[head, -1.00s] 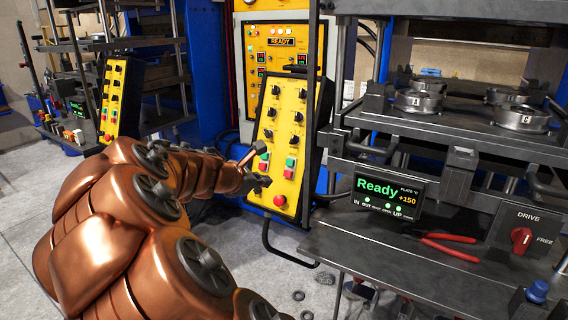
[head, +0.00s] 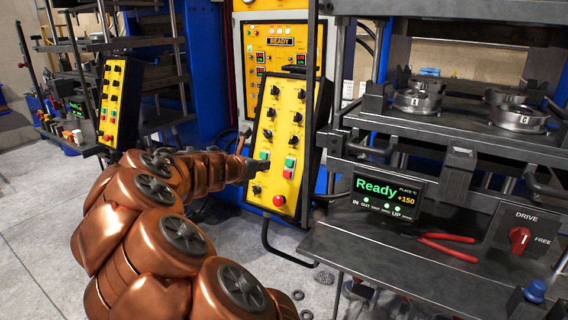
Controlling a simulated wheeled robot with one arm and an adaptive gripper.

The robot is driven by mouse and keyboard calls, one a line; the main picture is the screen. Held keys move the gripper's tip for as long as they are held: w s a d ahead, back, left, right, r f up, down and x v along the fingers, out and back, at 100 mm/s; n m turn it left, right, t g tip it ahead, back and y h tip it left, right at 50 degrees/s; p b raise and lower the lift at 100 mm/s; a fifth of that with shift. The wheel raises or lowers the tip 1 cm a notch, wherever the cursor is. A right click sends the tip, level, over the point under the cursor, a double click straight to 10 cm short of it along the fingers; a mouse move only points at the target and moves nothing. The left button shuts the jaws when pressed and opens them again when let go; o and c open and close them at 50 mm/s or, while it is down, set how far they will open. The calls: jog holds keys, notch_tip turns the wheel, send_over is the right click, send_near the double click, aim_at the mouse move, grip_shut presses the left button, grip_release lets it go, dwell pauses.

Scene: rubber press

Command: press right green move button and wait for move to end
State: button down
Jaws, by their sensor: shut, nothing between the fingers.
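The near yellow control panel (head: 284,140) stands tilted at the picture's middle, with black knobs, button pairs and a red mushroom button (head: 279,200). The right green button (head: 290,162) sits above a red one (head: 288,174) and is in clear view. The left green button (head: 264,155) shows just above my gripper's tip, and the red button under it is mostly hidden. My gripper (head: 256,167) is small, dark and shut, over the left button pair, to the left of the right green button. I cannot tell whether it touches the panel.
The press display (head: 388,198) reads "Ready" and +150. Red-handled pliers (head: 447,246) lie on the metal table (head: 400,275) at the right. A bent black bar (head: 284,254) sticks out below the panel. A second yellow panel (head: 112,103) stands at the left.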

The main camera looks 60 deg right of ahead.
aim_at(288, 162)
jog(key=shift+p+x, duration=1.2)
jog(key=shift+x, duration=4.95)
jog(key=shift+s, duration=0.1)
